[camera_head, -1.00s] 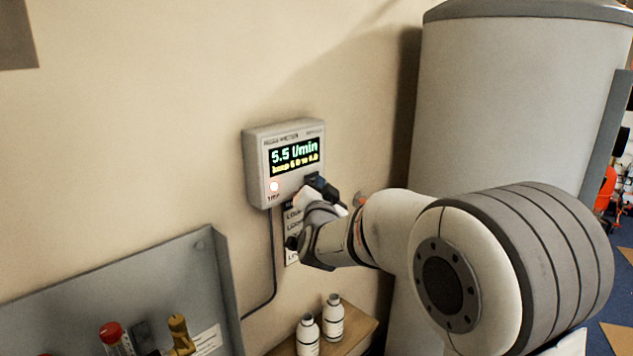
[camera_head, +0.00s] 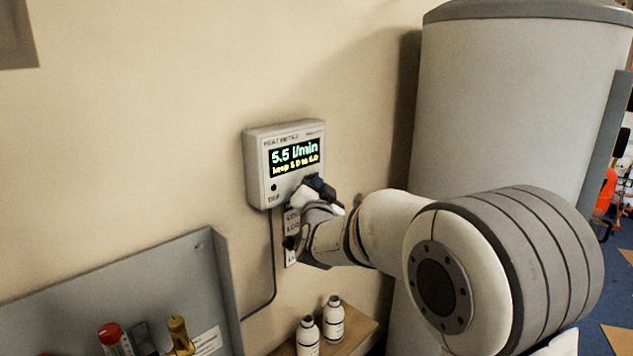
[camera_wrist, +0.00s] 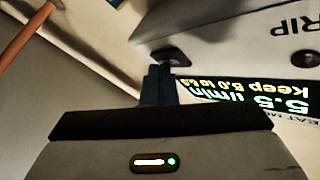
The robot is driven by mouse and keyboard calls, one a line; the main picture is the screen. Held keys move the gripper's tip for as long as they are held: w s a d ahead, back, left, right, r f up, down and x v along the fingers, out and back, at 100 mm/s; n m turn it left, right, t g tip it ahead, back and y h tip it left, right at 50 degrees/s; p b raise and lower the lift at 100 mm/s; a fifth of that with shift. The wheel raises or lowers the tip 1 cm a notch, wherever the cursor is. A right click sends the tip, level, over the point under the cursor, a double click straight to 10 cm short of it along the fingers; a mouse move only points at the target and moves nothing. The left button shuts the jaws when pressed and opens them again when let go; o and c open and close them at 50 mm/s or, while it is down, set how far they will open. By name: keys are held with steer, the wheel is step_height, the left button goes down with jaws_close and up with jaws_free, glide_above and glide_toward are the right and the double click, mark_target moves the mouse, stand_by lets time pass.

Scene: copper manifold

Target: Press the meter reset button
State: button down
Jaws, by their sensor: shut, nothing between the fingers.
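The meter (camera_head: 285,165) is a white box on the wall. Its display reads 5.5 l/min, with a "keep 5.0 to 6.0" line below. The TRIP lamp (camera_head: 274,187) at its lower left is dark. My gripper (camera_head: 318,184) is at the meter's lower right corner and hides that part in the head view. In the wrist view the meter appears upside down. A dark round button (camera_wrist: 173,57) sits right at the tips of my shut, empty fingers (camera_wrist: 160,72). I cannot tell whether they touch it. The TRIP lamp also shows there (camera_wrist: 306,59).
A labelled plate (camera_head: 292,235) hangs below the meter, partly behind my gripper. A cable (camera_head: 272,265) runs down the wall. Two white bottles (camera_head: 333,318) stand on a wooden shelf. A grey panel (camera_head: 130,285) is at lower left, and a large tank (camera_head: 500,110) at right.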

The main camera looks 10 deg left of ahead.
stand_by(0.4)
steer(key=shift+s+d+b, duration=0.45)
steer(key=shift+d+b, duration=0.1)
steer(key=shift+b, duration=0.2)
steer(key=shift+d, duration=0.1)
steer(key=s+d+b, duration=0.1)
steer(key=d, duration=0.1)
steer(key=s+d+b, duration=0.1)
steer(key=s+b, duration=0.1)
steer(key=shift+d, duration=0.4)
steer(key=shift+d, duration=0.1)
